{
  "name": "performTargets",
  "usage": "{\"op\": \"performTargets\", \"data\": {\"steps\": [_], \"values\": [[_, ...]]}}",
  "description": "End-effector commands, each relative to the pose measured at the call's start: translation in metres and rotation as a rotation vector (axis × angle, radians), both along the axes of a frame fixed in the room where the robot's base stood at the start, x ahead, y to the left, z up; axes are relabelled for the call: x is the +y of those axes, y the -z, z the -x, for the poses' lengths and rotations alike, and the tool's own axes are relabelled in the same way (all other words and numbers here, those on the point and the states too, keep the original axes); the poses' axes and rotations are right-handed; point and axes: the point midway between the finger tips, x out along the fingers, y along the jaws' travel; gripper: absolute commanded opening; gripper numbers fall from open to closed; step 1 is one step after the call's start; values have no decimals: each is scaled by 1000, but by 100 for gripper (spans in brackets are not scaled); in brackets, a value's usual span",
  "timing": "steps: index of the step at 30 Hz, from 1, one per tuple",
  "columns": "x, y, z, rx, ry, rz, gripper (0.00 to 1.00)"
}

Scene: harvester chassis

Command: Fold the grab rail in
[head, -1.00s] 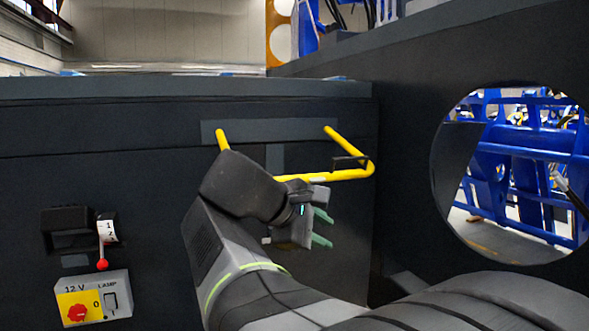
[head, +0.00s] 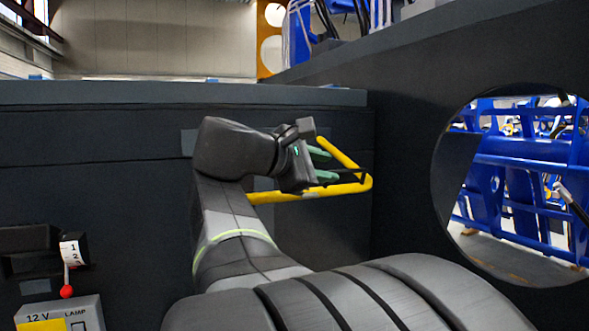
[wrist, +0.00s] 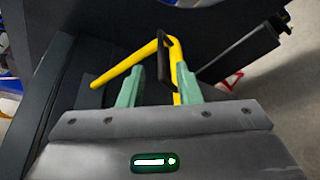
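The yellow grab rail (head: 308,192) sticks out from the dark chassis wall; its left part is hidden behind my arm. A thin black bracket or loop (head: 345,171) sits near its outer right corner. My gripper (head: 322,165) is beside the rail's right part, its green fingers pointing right toward the corner. In the wrist view the fingers (wrist: 160,75) are apart with a gap between them. There the rail (wrist: 125,65) runs just past the fingertips, and the black loop (wrist: 165,65) appears between them. I cannot tell whether a finger touches either.
A side panel (head: 410,125) with a large round hole stands on the right, blue frames showing through it. The wall's top edge (head: 180,94) is clear.

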Motion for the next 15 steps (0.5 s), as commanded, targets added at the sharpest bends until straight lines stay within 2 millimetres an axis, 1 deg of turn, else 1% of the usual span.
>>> {"op": "performTargets", "data": {"steps": [1,9,15], "values": [[-7,1,-4,2,5,0,31],[-37,10,-27,1,5,-1,31],[-51,15,-39,1,3,0,31]]}}
